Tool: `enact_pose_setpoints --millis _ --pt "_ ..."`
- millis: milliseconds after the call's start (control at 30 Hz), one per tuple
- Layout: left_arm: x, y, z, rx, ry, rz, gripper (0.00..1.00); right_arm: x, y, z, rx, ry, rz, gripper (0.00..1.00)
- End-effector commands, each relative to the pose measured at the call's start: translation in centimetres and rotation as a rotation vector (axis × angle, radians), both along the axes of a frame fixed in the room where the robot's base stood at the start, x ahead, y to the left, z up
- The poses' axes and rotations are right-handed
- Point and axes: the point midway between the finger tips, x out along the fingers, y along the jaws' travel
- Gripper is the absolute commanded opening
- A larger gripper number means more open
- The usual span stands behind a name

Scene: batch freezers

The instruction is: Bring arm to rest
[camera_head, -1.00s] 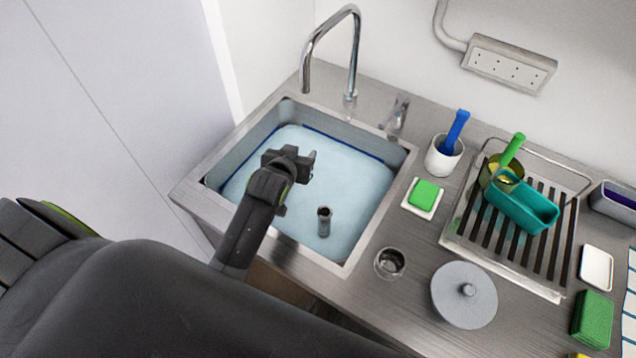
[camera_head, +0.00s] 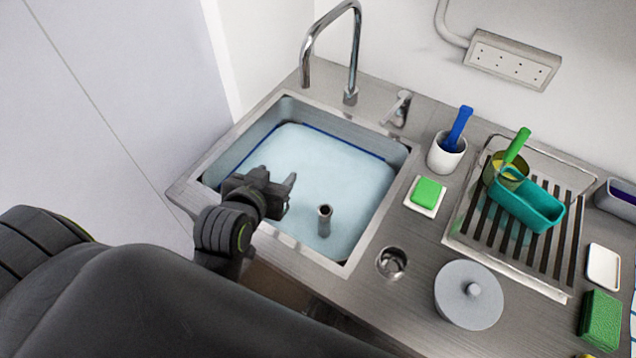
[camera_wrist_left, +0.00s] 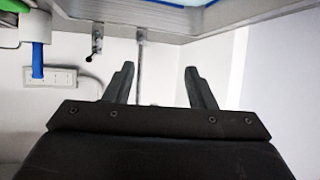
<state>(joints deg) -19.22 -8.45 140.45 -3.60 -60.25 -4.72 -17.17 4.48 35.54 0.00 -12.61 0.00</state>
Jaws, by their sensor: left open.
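My left gripper (camera_head: 283,190) is over the front left part of the sink (camera_head: 290,247) in the head view, open, with nothing between its fingers. In the left wrist view its two fingers (camera_wrist_left: 160,85) stand apart, and the view looks toward the wall, tap and socket strip upside down. The sink holds pale blue water (camera_head: 330,170) with an upright drain pipe (camera_head: 324,220) standing in it. My right gripper is not in view.
A tall tap (camera_head: 354,50) stands behind the sink.

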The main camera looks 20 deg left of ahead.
Motion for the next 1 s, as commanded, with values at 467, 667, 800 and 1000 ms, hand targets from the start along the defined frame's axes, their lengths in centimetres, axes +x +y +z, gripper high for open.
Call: enact_pose_setpoints --millis 467,667,800,1000 --pt "-1.5 -0.2 0.8 0.001 0.0 0.0 0.5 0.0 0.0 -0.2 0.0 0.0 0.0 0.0" --pt "-1.5 -0.2 0.8 0.001 0.0 0.0 0.5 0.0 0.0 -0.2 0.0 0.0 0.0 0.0" --pt "-2.3 0.2 -0.4 0.006 0.056 -0.006 0.5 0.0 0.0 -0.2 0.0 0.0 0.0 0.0" --pt "-8.1 2.2 -6.4 0.032 0.367 -0.02 0.5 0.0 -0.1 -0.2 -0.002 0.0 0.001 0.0"
